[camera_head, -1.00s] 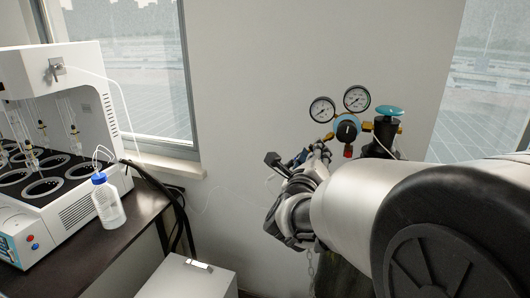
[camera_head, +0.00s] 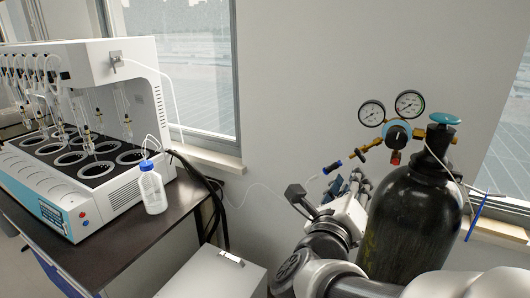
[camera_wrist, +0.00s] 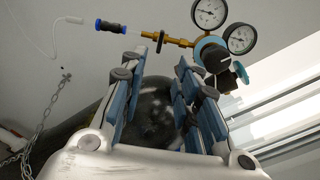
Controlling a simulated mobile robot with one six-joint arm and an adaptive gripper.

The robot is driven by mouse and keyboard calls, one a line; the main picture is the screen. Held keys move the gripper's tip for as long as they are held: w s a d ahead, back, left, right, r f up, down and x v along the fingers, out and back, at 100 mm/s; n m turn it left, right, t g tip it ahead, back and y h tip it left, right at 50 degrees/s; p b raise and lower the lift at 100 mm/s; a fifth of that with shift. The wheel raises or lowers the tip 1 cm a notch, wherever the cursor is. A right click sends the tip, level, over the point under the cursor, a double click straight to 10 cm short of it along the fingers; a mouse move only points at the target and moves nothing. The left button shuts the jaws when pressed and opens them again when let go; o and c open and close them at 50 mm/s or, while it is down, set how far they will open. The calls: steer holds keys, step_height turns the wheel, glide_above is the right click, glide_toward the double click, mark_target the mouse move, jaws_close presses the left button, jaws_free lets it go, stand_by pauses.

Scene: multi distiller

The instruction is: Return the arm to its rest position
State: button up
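My gripper (camera_head: 350,188) is in front of the black gas cylinder (camera_head: 412,222), to the left of its upper part in the head view. In the wrist view my gripper (camera_wrist: 165,75) has its two blue-padded fingers apart, with a gap between them and nothing held. The dark cylinder (camera_wrist: 150,110) shows through this gap.
A white multi-position distiller (camera_head: 75,125) stands on the dark bench (camera_head: 115,245) at left, with a blue-capped bottle (camera_head: 153,190) beside it. A grey box (camera_head: 215,275) stands low between bench and arm. A chain (camera_wrist: 45,110) hangs at left in the wrist view.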

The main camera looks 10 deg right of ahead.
steer(key=s+a+f+n+g+y, duration=0.1)
steer(key=s+a+f+n+y, duration=0.1)
steer(key=a+n+y, duration=0.6)
steer(key=s+a+f+n+g+y, duration=0.1)
steer(key=a+f+n+y, duration=0.25)
steer(key=n, duration=0.85)
steer(key=s+d+f+n+g, duration=0.1)
steer(key=s+f+n+g, duration=0.2)
steer(key=s+n, duration=0.4)
steer(key=s+d+f+n+g+h, duration=0.1)
steer(key=s+d+f+n+g, duration=0.1)
steer(key=s+f+n+g, duration=0.2)
steer(key=s+n+g, duration=0.1)
steer(key=s+n, duration=0.2)
steer(key=s, duration=0.4)
steer(key=shift+s+f, duration=0.3)
steer(key=shift+s, duration=0.05)
steer(key=shift+h, duration=0.25)
